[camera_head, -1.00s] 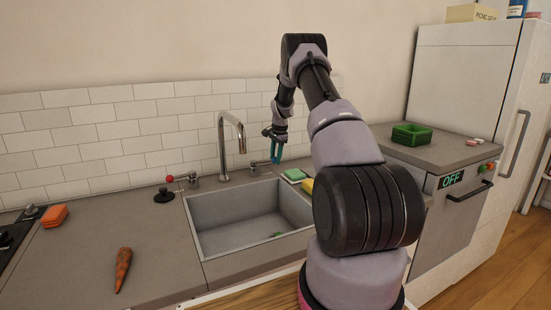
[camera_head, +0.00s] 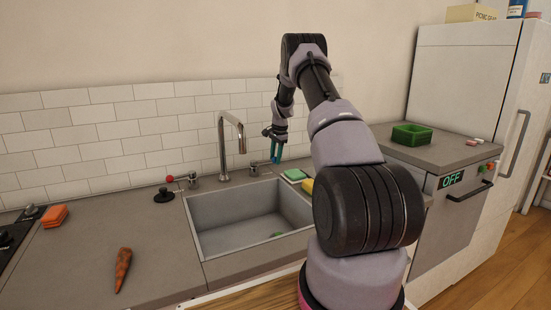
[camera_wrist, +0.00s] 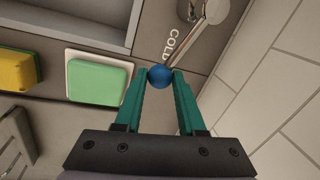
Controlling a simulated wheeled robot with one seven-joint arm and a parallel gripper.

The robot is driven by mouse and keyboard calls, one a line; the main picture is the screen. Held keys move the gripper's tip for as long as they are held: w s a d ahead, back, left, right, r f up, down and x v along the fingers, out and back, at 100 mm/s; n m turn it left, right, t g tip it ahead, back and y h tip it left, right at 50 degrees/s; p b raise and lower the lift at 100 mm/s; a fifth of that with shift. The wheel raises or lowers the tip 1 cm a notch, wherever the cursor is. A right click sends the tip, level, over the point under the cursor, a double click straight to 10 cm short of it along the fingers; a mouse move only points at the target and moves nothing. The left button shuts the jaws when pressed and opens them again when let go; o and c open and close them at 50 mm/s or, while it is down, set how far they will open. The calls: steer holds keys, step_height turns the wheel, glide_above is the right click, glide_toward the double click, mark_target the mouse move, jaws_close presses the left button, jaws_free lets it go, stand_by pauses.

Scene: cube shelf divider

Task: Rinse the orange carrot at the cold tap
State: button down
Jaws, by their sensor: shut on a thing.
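The orange carrot (camera_head: 122,270) lies on the grey counter to the left of the sink. The sink (camera_head: 225,238) has a tall chrome spout (camera_head: 222,140) behind it; I see no water stream from it. My gripper (camera_head: 277,160) is behind the sink's right part. In the wrist view my gripper (camera_wrist: 160,80) is shut on the blue ball knob (camera_wrist: 160,76) of the cold tap lever (camera_wrist: 185,55), beside the lettering COLD. The hot tap's red knob (camera_head: 170,179) is left of the spout.
An orange stack (camera_head: 54,216) and a black stopper (camera_head: 163,195) are on the left counter.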

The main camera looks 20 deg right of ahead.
stand_by(0.3)
steer(key=shift+s+a+m+h, duration=0.15)
steer(key=shift+s+a+m, duration=0.1)
steer(key=shift+s+m, duration=0.4)
steer(key=shift+s+a+m+h, duration=0.15)
steer(key=shift+s+a+m, duration=0.2)
steer(key=shift+m, duration=0.4)
steer(key=shift+d, duration=0.1)
steer(key=c, duration=0.5)
jaws_free()
step_height(320, 180, up, 11)
steer(key=s, duration=0.2)
steer(key=shift+f, duration=0.2)
